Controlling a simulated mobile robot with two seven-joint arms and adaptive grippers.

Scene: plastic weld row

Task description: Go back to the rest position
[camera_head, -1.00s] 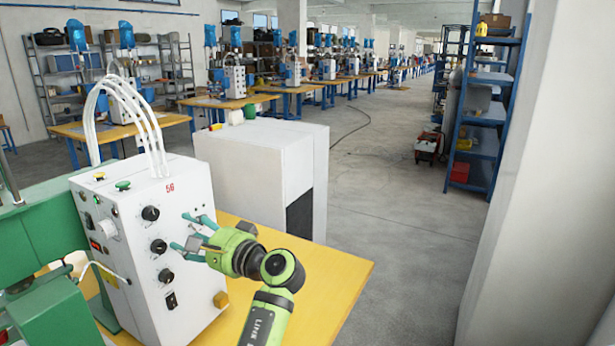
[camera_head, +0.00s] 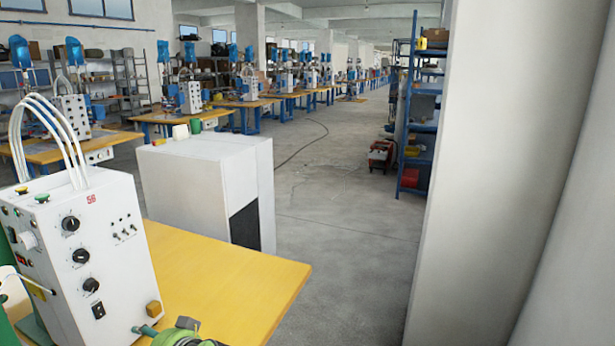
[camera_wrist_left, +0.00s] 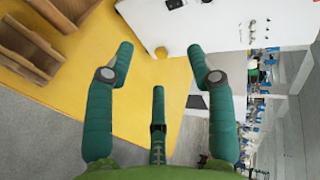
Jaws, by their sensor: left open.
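My left gripper (camera_wrist_left: 160,68) is open and empty in the left wrist view, its teal fingers spread apart over the yellow tabletop. In the head view only a small part of this gripper (camera_head: 176,332) shows at the bottom edge, just right of the white control box's lower corner. The white control box (camera_head: 105,245), marked 56, stands on the yellow table (camera_head: 225,285) with its black knobs and white hoses. The box also fills the upper middle of the left wrist view (camera_wrist_left: 210,22). I cannot tell the exact gap between fingers and box. My right gripper is not in view.
A white cabinet (camera_head: 195,190) stands behind the table. A white pillar (camera_head: 490,180) rises close on the right. Blue shelving (camera_head: 420,125) stands beyond it. Open grey floor (camera_head: 340,240) lies between. Brown wooden bins (camera_wrist_left: 35,40) show in the left wrist view.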

